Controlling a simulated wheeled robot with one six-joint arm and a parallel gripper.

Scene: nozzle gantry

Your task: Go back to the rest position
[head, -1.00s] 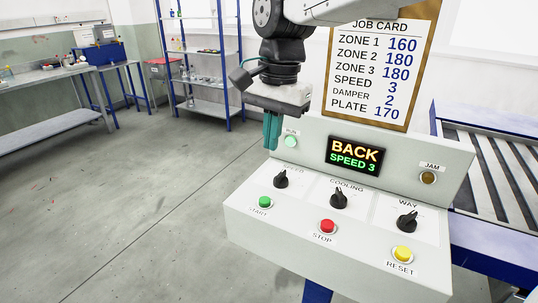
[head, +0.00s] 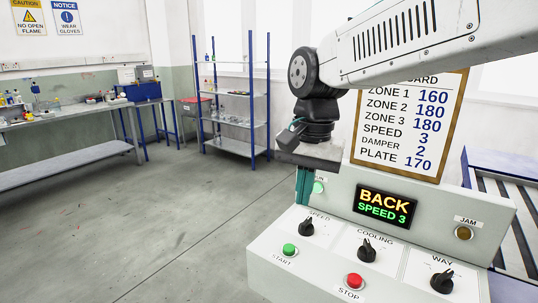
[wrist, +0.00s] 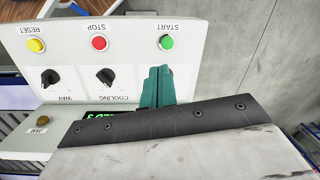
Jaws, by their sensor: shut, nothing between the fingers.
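My gripper (head: 301,186) is in the middle of the head view, at the left end of the control box (head: 259,262) and partly in front of it. Its teal fingers also show in the wrist view (wrist: 158,87), pressed together with nothing between them. In the wrist view the fingers cover part of the panel near the speed knob, which is hidden there. The display (head: 384,206) reads BACK, SPEED 3. The green START button (head: 289,250), red STOP button (head: 354,281) and several black knobs are on the panel.
The job card (head: 408,125) stands behind the box, partly covered by my arm. A roller conveyor (head: 512,220) is at the right. A blue-post shelf (head: 236,95) and a long bench (head: 70,125) stand at the back and left. The grey floor (head: 170,215) at the left is clear.

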